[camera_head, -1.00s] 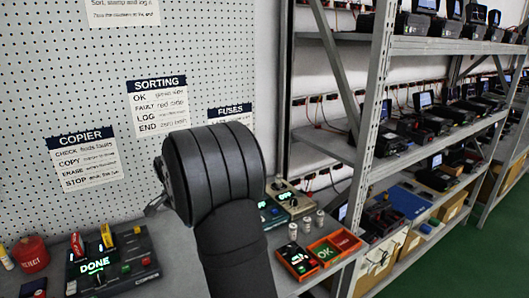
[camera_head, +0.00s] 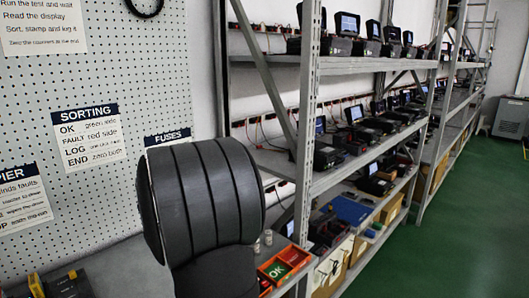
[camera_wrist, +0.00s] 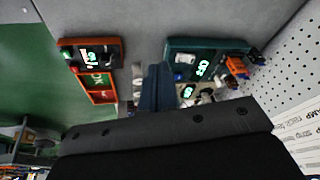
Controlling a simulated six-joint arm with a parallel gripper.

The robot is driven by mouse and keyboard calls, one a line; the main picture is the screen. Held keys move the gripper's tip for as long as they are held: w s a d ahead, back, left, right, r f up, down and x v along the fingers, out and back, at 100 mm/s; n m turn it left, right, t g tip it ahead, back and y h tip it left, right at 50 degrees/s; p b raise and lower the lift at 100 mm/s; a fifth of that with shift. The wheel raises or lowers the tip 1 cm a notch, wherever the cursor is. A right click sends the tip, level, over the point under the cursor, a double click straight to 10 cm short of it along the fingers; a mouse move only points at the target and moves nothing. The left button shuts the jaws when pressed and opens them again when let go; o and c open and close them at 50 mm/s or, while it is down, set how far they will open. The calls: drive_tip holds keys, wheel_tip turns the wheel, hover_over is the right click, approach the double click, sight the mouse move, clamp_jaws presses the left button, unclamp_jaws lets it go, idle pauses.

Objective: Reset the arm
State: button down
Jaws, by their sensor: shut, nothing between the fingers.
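My gripper (camera_wrist: 157,88) shows in the wrist view with its two dark blue fingers together and nothing between them. It points over the grey bench top, between an orange-red device (camera_wrist: 90,54) on the left and a teal device (camera_wrist: 205,48) on the right, both with lit displays. In the head view the gripper is hidden behind my thick dark arm, which fills the lower middle. I cannot tell how high the fingers are above the bench.
An orange tray (camera_head: 284,264) with a green OK section sits at the bench's right end, beside small metal cylinders (camera_head: 262,240). A metal rack (camera_head: 330,185) holding several devices stands to the right. A pegboard (camera_head: 120,85) backs the bench. Green floor (camera_head: 450,225) is clear at right.

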drive_tip(key=shift+d, duration=0.35)
drive_tip(key=s+a+f+n+g, duration=0.1)
drive_tip(key=s+a+f, duration=0.15)
drive_tip(key=a, duration=0.75)
drive_tip(key=s+a+f+n+g, duration=0.1)
drive_tip(key=s+a, duration=0.3)
drive_tip(key=a, duration=0.6)
drive_tip(key=w+d+r+m+t, duration=0.1)
drive_tip(key=w+d+r, duration=0.1)
drive_tip(key=d, duration=0.8)
drive_tip(key=w+d+r+m+t, duration=0.1)
drive_tip(key=w+d, duration=0.1)
drive_tip(key=d, duration=0.7)
drive_tip(key=w+d+r+m+t, duration=0.1)
drive_tip(key=w+d+r, duration=0.15)
drive_tip(key=d, duration=0.75)
drive_tip(key=s+d+m+h, duration=0.1)
drive_tip(key=s+d, duration=0.2)
drive_tip(key=d, duration=0.5)
drive_tip(key=s+d+m+h, duration=0.1)
drive_tip(key=s+d, duration=0.3)
drive_tip(key=d, duration=0.5)
drive_tip(key=s+d+r+t+h, duration=0.1)
drive_tip(key=s+d, duration=0.3)
drive_tip(key=d, duration=0.5)
drive_tip(key=shift+s+m+h, duration=0.25)
drive_tip(key=shift+m+h, duration=0.15)
drive_tip(key=shift+h, duration=0.1)
